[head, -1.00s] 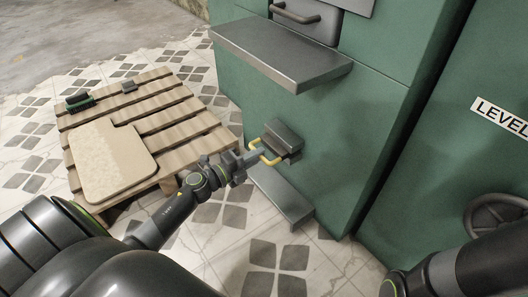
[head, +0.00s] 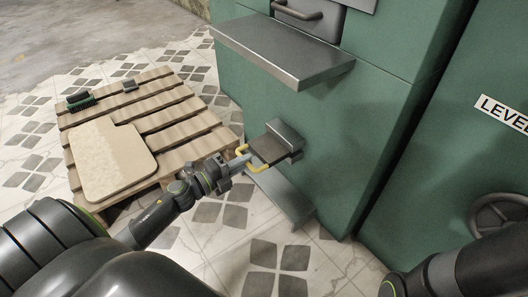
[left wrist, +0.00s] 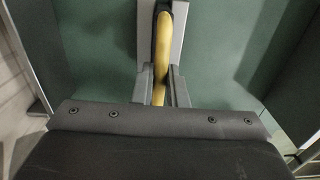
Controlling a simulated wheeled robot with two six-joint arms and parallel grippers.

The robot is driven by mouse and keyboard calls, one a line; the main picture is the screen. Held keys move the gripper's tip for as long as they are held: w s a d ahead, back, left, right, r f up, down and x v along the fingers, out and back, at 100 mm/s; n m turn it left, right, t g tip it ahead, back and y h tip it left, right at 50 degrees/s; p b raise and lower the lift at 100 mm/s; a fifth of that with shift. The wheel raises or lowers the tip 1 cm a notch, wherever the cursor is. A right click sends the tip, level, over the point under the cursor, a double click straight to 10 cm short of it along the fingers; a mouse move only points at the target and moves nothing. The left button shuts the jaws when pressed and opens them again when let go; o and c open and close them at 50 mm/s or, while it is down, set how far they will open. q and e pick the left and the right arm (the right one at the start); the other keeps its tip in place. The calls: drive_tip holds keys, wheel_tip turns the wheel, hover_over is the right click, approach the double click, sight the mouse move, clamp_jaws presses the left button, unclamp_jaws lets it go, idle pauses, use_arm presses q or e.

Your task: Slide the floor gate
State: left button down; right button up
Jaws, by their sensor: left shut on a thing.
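The floor gate is a dark grey sliding plate (head: 268,149) with a yellow handle (head: 240,150), low on the green cabinet. The plate sticks out of its grey housing (head: 288,136) toward the left. My left gripper (head: 243,163) is shut on the yellow handle. In the left wrist view the yellow handle (left wrist: 163,45) runs down between the fingers, and the fingertips are partly hidden by the gripper body. My right arm shows at the lower right of the head view, but its gripper is out of view.
A grey shelf (head: 283,52) juts from the green cabinet (head: 350,130) above the gate, and a lower grey ledge (head: 285,200) lies below it. A wooden pallet (head: 190,135) with a beige board (head: 110,160) and a green brush (head: 80,101) stands at left.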

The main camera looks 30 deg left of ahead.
use_arm(q)
drive_tip(key=c, duration=1.4)
unclamp_jaws()
drive_tip(key=shift+s+a, duration=0.1)
drive_tip(key=shift+s, duration=0.05)
drive_tip(key=shift+c, duration=0.2)
drive_tip(key=b+v, duration=0.2)
drive_tip(key=v, duration=0.5)
drive_tip(key=shift+b, duration=0.3)
drive_tip(key=shift+s, duration=0.15)
